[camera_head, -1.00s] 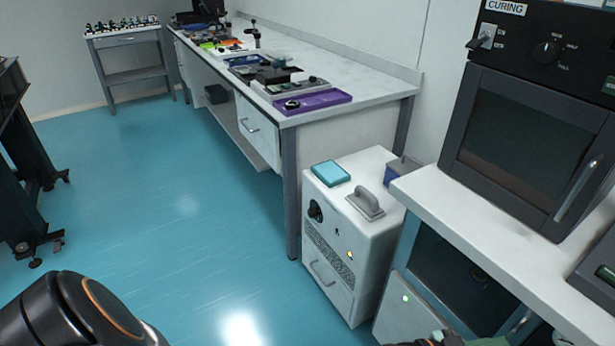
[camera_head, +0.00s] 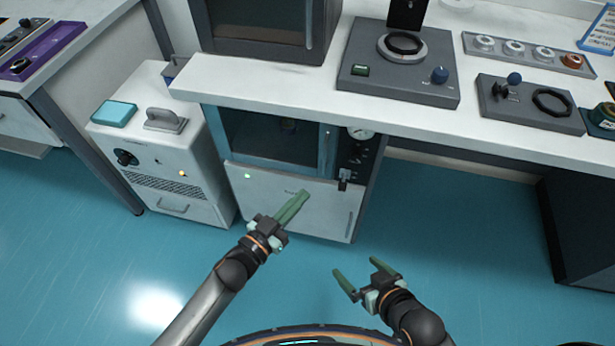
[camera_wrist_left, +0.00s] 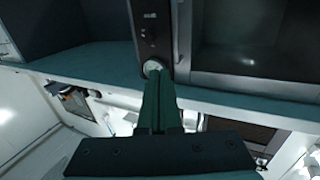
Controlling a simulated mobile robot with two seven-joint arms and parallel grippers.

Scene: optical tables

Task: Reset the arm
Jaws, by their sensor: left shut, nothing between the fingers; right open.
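My left gripper (camera_head: 292,208) reaches in from the lower left in the head view, in front of the low cabinet's white lower panel. Its green fingers are shut with nothing between them, and they also show together in the left wrist view (camera_wrist_left: 160,105). Whether the fingertips touch anything is not clear. My right gripper (camera_head: 358,280) is at the lower middle of the head view, over the blue floor. Its green fingers are spread apart and it is empty.
A low cabinet (camera_head: 290,205) with a window and gauge stands under the white bench (camera_head: 250,83). A white box unit (camera_head: 170,175) is left of it. On the bench are an oven (camera_head: 265,30) and a grey device (camera_head: 390,80). Floor (camera_head: 440,220) is clear at lower right.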

